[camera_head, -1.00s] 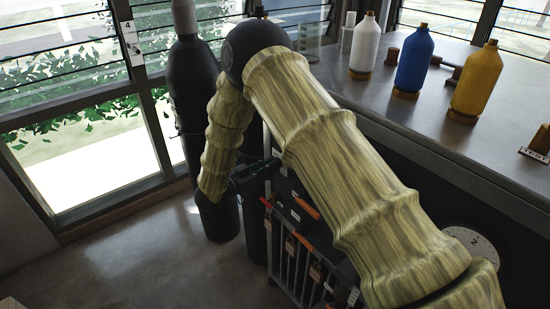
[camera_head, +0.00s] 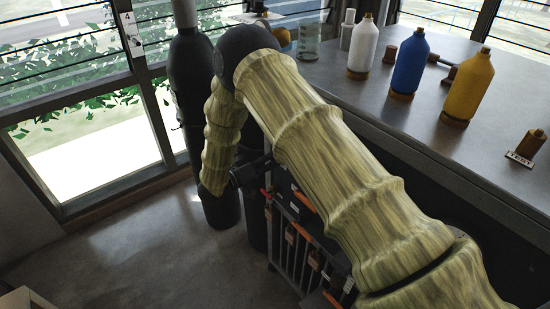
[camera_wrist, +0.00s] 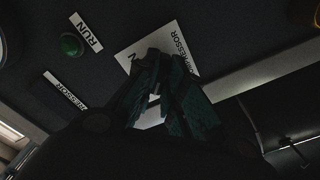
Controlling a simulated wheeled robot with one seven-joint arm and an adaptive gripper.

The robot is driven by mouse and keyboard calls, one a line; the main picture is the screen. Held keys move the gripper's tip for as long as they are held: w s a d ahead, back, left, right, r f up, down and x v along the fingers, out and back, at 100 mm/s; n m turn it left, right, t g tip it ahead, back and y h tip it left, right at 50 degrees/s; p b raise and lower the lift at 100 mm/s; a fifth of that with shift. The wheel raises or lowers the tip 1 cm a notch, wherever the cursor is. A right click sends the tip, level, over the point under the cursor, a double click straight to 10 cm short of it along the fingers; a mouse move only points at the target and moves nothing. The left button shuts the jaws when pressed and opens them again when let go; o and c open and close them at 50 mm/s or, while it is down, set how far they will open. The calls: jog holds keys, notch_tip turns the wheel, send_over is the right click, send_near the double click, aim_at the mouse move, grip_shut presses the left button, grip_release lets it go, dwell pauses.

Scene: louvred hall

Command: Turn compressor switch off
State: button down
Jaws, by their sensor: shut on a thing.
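A gap with something pale shows lower down between the fingers.
A green button (camera_wrist: 70,45) sits beside a "RUN" label (camera_wrist: 87,32) on the panel. The counter (camera_head: 430,105) holds white (camera_head: 363,48), blue (camera_head: 410,64) and yellow (camera_head: 468,88) bottles. A cart with orange-handled tools (camera_head: 303,232) stands below my arm. The floor at left is clear.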

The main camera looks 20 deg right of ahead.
jog(key=c, duration=1.4)
grip_release()
jog(key=shift+v, duration=3.5)
jog(key=v, duration=1.2)
